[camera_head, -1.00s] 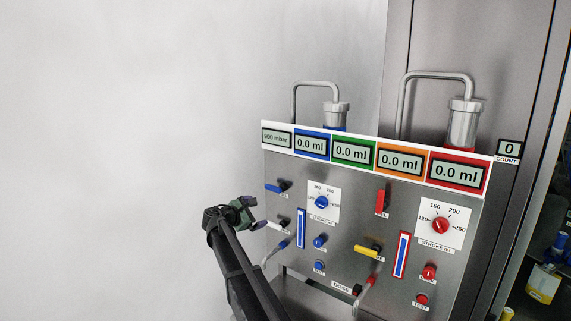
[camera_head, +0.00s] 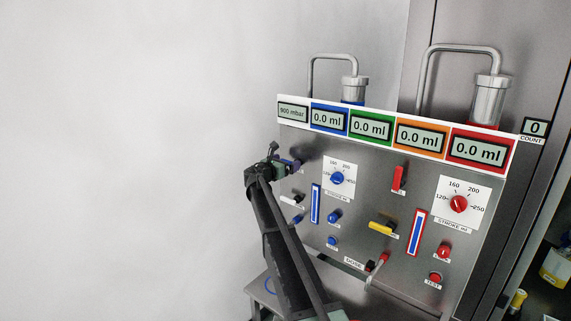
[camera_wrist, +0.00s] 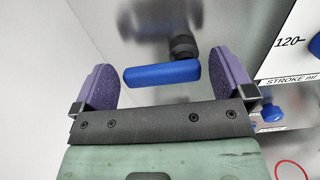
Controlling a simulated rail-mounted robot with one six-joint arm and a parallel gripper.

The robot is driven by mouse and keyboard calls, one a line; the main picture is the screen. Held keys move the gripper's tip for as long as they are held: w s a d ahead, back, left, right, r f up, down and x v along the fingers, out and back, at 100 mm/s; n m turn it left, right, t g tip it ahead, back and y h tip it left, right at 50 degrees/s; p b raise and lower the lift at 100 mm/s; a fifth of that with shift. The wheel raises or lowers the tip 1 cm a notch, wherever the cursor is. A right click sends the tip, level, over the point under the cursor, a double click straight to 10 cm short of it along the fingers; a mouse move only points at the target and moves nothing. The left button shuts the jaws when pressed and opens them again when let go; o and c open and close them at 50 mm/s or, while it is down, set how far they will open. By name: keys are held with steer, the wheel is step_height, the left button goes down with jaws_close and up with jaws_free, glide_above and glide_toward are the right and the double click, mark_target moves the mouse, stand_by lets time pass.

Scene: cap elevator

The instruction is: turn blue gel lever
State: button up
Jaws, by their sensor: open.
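The blue lever (camera_wrist: 162,73) shows in the wrist view as a blue bar lying nearly level, joined at its right end to a dark round pivot on the steel panel. My gripper (camera_wrist: 160,82) is open, with one purple finger on each side of the lever. The right finger is close to the lever's pivot end; the left finger is a little apart from its free end.
The steel panel (camera_head: 360,170) carries a white lever (camera_head: 291,200) just below my gripper, a blue dial (camera_head: 337,178) to its right, a red lever (camera_head: 399,178) and a yellow lever (camera_head: 381,228). Free room lies left of the panel.

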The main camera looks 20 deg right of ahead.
steer(key=shift+c, duration=0.5)
steer(key=c, duration=0.6)
steer(key=shift+c, duration=0.2)
steer(key=shift+m, duration=0.3)
steer(key=m, duration=0.3)
steer(key=shift+s+d+r+p, duration=0.15)
steer(key=shift+s+r+p, duration=0.05)
steer(key=shift+r+p, duration=0.2)
steer(key=m, duration=0.4)
steer(key=shift+s+d+r+m+p, duration=0.2)
steer(key=shift+s+r+m+p, duration=0.1)
steer(key=shift+s+m, duration=0.1)
steer(key=m, duration=0.3)
steer(key=s+m, duration=0.1)
steer(key=shift+d+r+m, duration=0.1)
steer(key=shift+d+m, duration=0.15)
steer(key=shift+m, duration=0.05)
steer(key=m, duration=0.3)
steer(key=s+m, duration=0.1)
steer(key=shift+d+m, duration=0.25)
steer(key=shift+m, duration=0.15)
